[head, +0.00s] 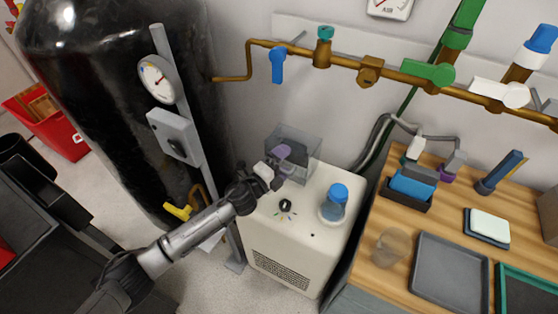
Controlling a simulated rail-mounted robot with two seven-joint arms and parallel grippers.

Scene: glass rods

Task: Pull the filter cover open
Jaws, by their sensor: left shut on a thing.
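The filter cover (296,140) is a clear grey box-like cover at the back of a cream-white machine (323,196). A purple handle (284,151) sits at its front left. My left gripper (272,166) reaches in from the lower left and is shut on the purple handle. The gripper partly hides the handle and the cover's lower front edge. I cannot tell how far the cover is tilted. My right gripper is not in view.
A black knob (286,205) and a blue-capped bottle (334,203) are on the machine's top. A black tank (95,90) stands at left. Brass pipes (345,59) run above. A wooden bench (400,222) at right holds trays and a cup (390,246).

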